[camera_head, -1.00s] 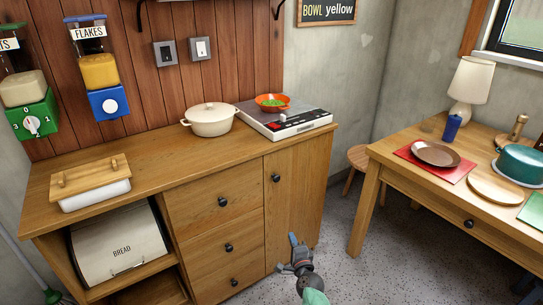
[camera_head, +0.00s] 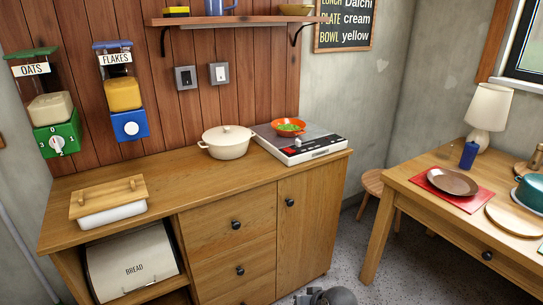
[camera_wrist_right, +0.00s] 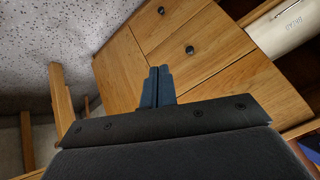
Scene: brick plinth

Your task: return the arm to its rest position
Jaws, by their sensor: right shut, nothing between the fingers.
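My right gripper (camera_wrist_right: 158,74) shows in the right wrist view, its two blue fingers shut together with nothing between them. It points towards the wooden cabinet (camera_wrist_right: 205,75), in front of its door and drawers. In the head view only a grey part of my arm shows at the bottom edge, below the cabinet door (camera_head: 305,225); the fingers are out of that picture. My left gripper is in neither view.
The cabinet top holds a lidded wooden-topped box (camera_head: 108,203), a cream pot (camera_head: 227,142) and a hob (camera_head: 300,147) with an orange pan (camera_head: 288,127). A table (camera_head: 400,190) and a stool (camera_head: 372,180) stand right. Speckled floor (camera_head: 362,252) lies between.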

